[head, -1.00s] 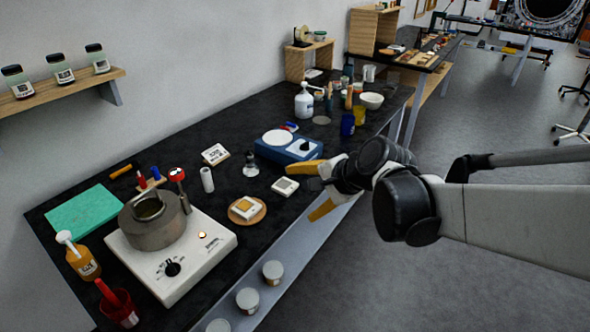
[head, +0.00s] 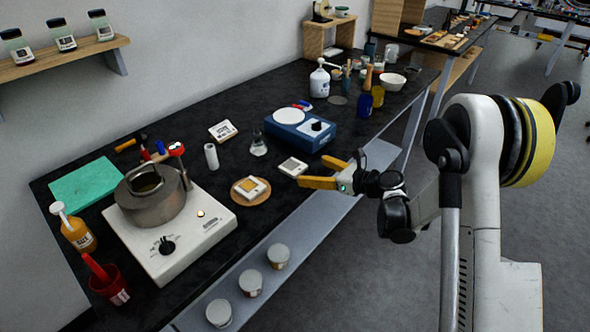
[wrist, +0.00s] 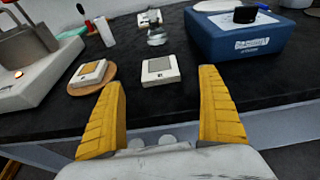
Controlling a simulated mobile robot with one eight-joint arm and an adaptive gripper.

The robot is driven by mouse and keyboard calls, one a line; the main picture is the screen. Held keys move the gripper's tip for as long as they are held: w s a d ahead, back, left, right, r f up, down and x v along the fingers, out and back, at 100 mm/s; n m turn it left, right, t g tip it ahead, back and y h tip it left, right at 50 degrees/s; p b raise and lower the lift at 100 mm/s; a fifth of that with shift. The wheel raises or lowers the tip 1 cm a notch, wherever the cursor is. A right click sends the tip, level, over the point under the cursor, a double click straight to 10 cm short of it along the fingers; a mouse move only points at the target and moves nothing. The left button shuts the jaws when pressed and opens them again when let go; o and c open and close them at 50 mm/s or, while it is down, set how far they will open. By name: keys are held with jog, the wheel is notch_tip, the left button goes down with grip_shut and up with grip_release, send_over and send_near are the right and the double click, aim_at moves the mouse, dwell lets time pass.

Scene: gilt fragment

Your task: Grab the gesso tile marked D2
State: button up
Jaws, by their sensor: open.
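A small white square tile with a grey centre (head: 293,167) lies flat near the front edge of the black bench; it also shows in the wrist view (wrist: 160,69). A second pale tile with a gold centre (head: 252,188) sits on a round wooden disc (head: 238,199) to its left, and it also shows in the wrist view (wrist: 89,72). I cannot read D2 on either tile. My gripper (head: 328,167) is open and empty, just right of the grey-centred tile. In the wrist view its yellow fingers (wrist: 160,78) are spread, with that tile ahead between them, apart from both.
A blue device (head: 300,131) stands behind and right of the tiles. A white hotplate (head: 172,243) with a metal pot is at left. A small glass vessel (head: 258,146), a white cylinder (head: 211,157) and a tilted card (head: 222,131) stand behind. Lidded jars (head: 249,283) line the lower shelf.

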aim_at(294, 166)
jog(key=b+x, duration=0.3)
jog(key=x, duration=0.5)
jog(key=shift+s+f, duration=0.15)
jog(key=shift+d, duration=0.1)
jog(key=c, duration=1.4)
